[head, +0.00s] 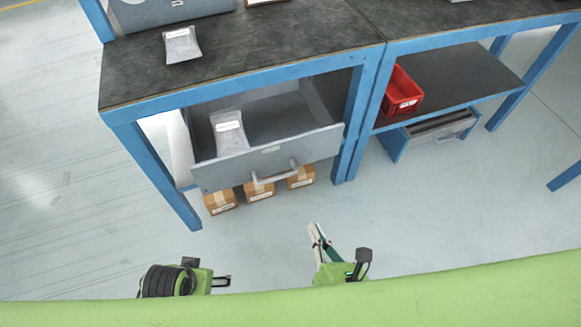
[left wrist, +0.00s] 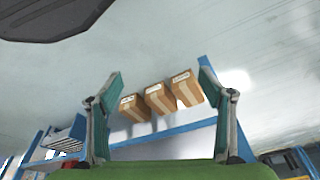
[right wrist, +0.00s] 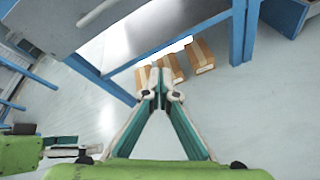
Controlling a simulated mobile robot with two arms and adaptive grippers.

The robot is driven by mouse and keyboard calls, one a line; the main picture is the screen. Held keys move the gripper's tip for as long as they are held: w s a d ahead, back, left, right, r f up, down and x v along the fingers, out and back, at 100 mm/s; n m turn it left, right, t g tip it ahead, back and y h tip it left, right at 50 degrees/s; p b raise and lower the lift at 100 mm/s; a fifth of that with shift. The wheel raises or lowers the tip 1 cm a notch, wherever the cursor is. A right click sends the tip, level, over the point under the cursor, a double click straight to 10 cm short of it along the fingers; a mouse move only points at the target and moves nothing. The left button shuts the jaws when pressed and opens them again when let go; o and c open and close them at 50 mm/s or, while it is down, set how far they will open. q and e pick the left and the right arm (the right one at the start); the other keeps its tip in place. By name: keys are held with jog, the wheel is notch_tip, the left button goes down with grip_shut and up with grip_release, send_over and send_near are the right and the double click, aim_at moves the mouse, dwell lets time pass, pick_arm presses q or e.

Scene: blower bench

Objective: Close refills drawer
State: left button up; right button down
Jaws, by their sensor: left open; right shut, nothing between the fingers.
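The refills drawer (head: 268,160) is pulled out from under the left bench in the head view. A pale labelled packet (head: 229,132) lies inside it at the left. Its bar handle (head: 275,173) is on the grey front. My right gripper (head: 313,229) is shut and empty, in front of the drawer and apart from its handle; its fingertips (right wrist: 160,72) meet in the right wrist view. My left gripper (head: 228,281) is low at the left, away from the drawer. In the left wrist view its fingers (left wrist: 160,85) stand wide apart with nothing between them.
Several cardboard boxes (head: 260,190) sit under the drawer. A red bin (head: 402,91) stands on the shelf of the right bench, above a second drawer unit (head: 438,128). Another packet (head: 182,45) lies on the worktop (head: 250,45). The floor before the benches is clear.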

notch_tip(320, 180, up, 14)
jog(key=a+n+t+y+b, duration=0.1)
jog(key=n+t+b, duration=0.3)
jog(key=n, duration=0.2)
pick_arm(q)
jog(key=w+p+v, duration=0.1)
jog(key=p+v, duration=0.1)
jog(key=v, duration=0.7)
pick_arm(e)
jog(key=p, duration=0.3)
send_near(286, 143)
jog(key=p+x, duration=0.2)
jog(key=x, duration=0.4)
jog(key=shift+w+r, duration=0.1)
jog(key=shift+w, duration=0.1)
pick_arm(q)
notch_tip(286, 143, down, 18)
jog(key=shift+s+r, duration=0.15)
jog(key=shift+s, duration=0.05)
pick_arm(e)
jog(key=shift+w+a, duration=0.15)
jog(key=shift+w, duration=0.2)
